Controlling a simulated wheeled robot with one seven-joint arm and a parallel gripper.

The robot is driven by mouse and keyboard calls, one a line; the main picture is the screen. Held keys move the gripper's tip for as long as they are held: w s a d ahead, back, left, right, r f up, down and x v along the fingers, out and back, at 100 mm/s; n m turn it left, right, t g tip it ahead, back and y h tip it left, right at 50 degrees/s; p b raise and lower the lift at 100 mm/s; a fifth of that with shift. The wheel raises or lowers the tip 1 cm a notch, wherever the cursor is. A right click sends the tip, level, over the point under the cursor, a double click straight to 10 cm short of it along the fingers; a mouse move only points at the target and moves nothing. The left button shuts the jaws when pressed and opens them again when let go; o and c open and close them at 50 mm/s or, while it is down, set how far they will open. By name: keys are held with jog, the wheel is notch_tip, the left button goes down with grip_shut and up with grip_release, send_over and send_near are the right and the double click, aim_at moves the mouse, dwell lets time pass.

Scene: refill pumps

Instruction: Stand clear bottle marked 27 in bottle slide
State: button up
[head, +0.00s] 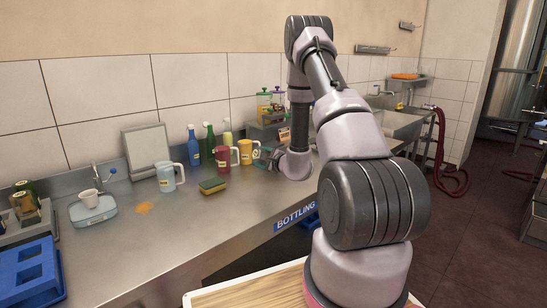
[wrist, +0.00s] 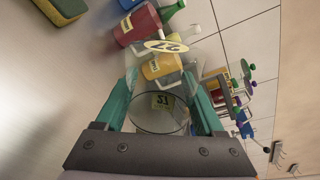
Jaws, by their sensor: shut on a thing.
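The clear bottle (wrist: 180,118) is see-through, with an oval yellow label reading 27 in the wrist view. My gripper (wrist: 160,88) is shut on it, with a teal finger on each side. In the head view my gripper (head: 268,156) is low over the counter, beyond the sponge and right of the yellow mug; the arm partly hides it and the bottle is hard to make out. I cannot tell whether the bottle touches the counter. I cannot identify the bottle slide with certainty.
Light blue (head: 170,177), red (head: 222,158) and yellow (head: 246,151) mugs and a sponge (head: 212,185) stand near my gripper. Spray bottles (head: 194,146) and a pump stand (head: 266,128) are behind.

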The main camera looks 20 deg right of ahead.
aim_at(276, 184)
jog(key=d+f+n+g+y, duration=0.1)
jog(key=d+n, duration=0.5)
jog(key=n, duration=0.2)
jog(key=f, duration=0.8)
jog(key=shift+w+a, duration=0.1)
jog(key=shift+w, duration=0.25)
jog(key=shift+s+f, duration=0.35)
jog(key=shift+f, duration=0.4)
jog(key=o, duration=1.5)
jog(key=shift+s+d, duration=0.25)
jog(key=shift+s, duration=0.1)
jog(key=v, duration=0.6)
jog(key=r+v, duration=0.1)
jog(key=v, duration=0.2)
jog(key=shift+w+d+f, duration=0.1)
jog(key=shift+w+d, duration=0.05)
jog(key=shift+s+r, duration=0.3)
jog(key=shift+s, duration=0.1)
